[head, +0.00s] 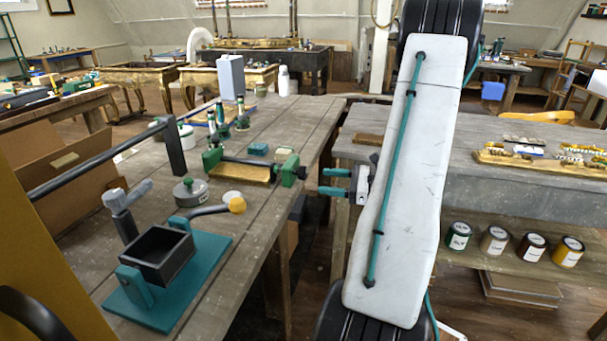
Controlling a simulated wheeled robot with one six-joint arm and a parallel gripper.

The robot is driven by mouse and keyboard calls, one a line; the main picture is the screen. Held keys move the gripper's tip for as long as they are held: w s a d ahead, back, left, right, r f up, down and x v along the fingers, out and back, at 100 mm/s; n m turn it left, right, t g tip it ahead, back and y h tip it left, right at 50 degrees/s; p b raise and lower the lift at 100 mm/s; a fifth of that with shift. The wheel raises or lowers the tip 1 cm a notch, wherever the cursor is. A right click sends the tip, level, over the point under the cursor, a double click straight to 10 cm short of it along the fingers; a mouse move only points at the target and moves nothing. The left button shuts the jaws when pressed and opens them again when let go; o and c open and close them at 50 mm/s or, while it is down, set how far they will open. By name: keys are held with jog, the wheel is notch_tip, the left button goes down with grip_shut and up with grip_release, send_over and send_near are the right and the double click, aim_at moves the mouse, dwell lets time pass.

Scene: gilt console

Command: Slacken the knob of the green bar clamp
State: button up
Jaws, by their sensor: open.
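The green bar clamp (288,170) lies on the wooden bench, with a dark bar running between its two green jaws. A gold-coloured piece (243,173) sits by the bar, between the jaws. My gripper (322,182) has two teal fingers, spread apart, pointing left toward that end. It is open and empty, a short way right of the knob, and appears apart from it. The far side of the clamp is hidden.
A teal-based fixture with a black box (157,256) and yellow-tipped lever stands at the front left. A grey lidded pot (190,192) and green-capped bottles (242,115) stand near the clamp. Another bench (490,192) with paint cans (458,236) is at right.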

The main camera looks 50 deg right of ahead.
aim_at(306, 174)
jog(key=shift+m+t+h, duration=0.3)
jog(key=x, duration=0.5)
jog(key=d+x, duration=0.1)
jog(key=x, duration=0.2)
jog(key=shift+w+r, duration=0.15)
jog(key=shift+r, duration=0.25)
jog(key=c, duration=1)
